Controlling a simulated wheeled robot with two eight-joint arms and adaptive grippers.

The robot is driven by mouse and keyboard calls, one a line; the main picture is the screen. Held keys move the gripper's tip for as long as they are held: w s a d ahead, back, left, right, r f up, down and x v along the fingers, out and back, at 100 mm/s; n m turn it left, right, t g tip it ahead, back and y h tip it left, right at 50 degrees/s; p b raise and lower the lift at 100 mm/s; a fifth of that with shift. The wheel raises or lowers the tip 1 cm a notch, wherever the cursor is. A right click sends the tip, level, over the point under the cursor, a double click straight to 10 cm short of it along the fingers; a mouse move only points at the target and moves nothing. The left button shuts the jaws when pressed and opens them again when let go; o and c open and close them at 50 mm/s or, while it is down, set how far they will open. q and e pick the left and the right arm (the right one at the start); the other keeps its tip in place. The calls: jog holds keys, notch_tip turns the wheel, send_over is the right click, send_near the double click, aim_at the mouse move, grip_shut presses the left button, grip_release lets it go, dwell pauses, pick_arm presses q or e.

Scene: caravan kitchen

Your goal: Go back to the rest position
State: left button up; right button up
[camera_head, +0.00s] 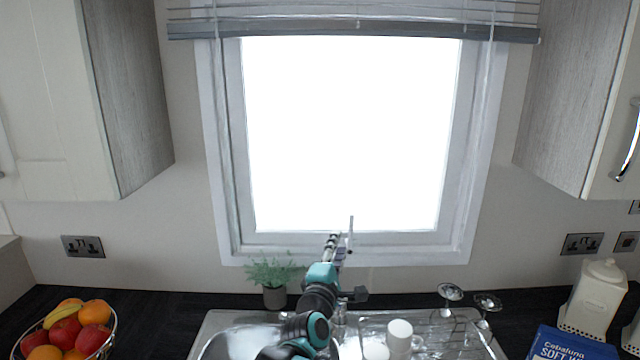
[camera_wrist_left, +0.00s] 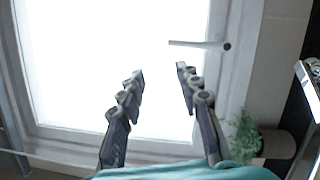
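My left gripper (camera_head: 337,246) is raised over the sink, in front of the lower part of the window (camera_head: 350,130). The left wrist view shows the two fingers of the left gripper (camera_wrist_left: 160,75) apart with nothing between them. The white window handle (camera_head: 351,230) stands upright close to the fingertips in the head view. The window handle (camera_wrist_left: 200,45) also shows beyond the right finger in the wrist view, with no visible contact. My right gripper is not in any view.
A potted plant (camera_head: 274,283) stands behind the sink (camera_head: 222,322), left of my arm. Cups (camera_head: 399,333) and upturned glasses (camera_head: 450,292) sit on the rack at the right. A fruit basket (camera_head: 112,342) is far left. A blue box (camera_head: 566,347) and white canister (camera_head: 597,297) are right.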

pick_arm(q)
jog(key=s+a+f+m+g+y, duration=0.1)
jog(key=s+a+f+m+g, duration=0.2)
jog(key=s, duration=0.8)
jog(key=s+a+f+m+g+y, duration=0.2)
jog(key=s+a+f+m+g, duration=0.2)
jog(key=s+a+f+m, duration=0.4)
jog(key=s+a+f+m+g+y, duration=0.2)
jog(key=s+a+f+m+g, duration=0.2)
jog(key=s+a+f, duration=0.6)
jog(key=s+a+m, duration=0.1)
jog(key=s+m, duration=0.1)
jog(key=s, duration=0.3)
jog(key=shift+a+f, duration=0.25)
